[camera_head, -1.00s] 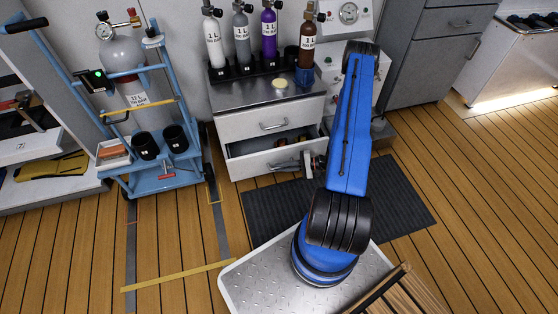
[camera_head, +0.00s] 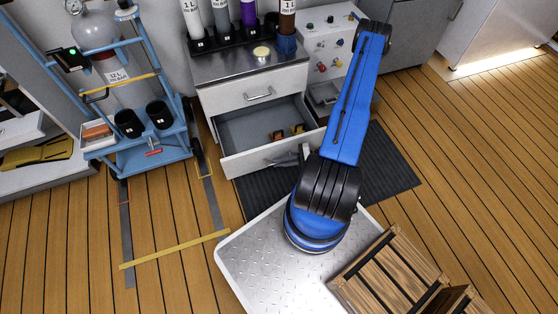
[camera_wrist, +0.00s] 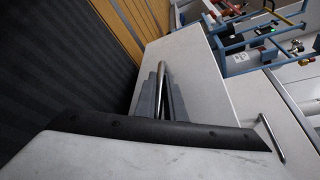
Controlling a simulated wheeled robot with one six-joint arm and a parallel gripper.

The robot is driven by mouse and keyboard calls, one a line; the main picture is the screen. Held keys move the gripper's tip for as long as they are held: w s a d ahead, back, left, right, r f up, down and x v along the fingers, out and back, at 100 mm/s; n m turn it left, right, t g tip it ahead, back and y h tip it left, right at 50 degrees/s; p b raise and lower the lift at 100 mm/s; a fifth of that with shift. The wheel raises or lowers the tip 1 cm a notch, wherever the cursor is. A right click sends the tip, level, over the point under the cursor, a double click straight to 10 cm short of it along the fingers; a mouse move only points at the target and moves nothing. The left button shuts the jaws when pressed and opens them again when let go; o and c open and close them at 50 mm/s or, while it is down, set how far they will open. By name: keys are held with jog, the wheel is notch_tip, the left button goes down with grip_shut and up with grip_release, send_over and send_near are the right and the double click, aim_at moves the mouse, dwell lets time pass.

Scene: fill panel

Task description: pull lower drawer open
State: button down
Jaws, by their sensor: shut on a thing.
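The lower drawer (camera_head: 238,162) of the white cabinet is pulled well out in the head view. Its grey interior shows, with a few small orange-brown items (camera_head: 288,132) inside at the right. My gripper (camera_head: 290,160) is at the front of this drawer, partly hidden behind my blue arm. In the wrist view my gripper (camera_wrist: 163,100) is shut on the lower drawer's metal bar handle (camera_wrist: 162,78). The upper drawer (camera_head: 232,97) is closed, and its handle (camera_head: 259,95) is free.
Several small cylinders stand in a black rack (camera_head: 222,42) on the cabinet. A blue trolley (camera_head: 150,160) with a large cylinder stands to the left. A wooden crate (camera_head: 385,275) lies at the lower right. A dark mat (camera_head: 395,180) covers the floor before the cabinet.

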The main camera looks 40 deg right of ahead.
jog(key=c, duration=1.8)
grip_release()
jog(key=shift+d, duration=0.1)
jog(key=shift+c, duration=0.2)
jog(key=v, duration=1.7)
jog(key=shift+s+d+r, duration=0.1)
jog(key=shift+s, duration=0.05)
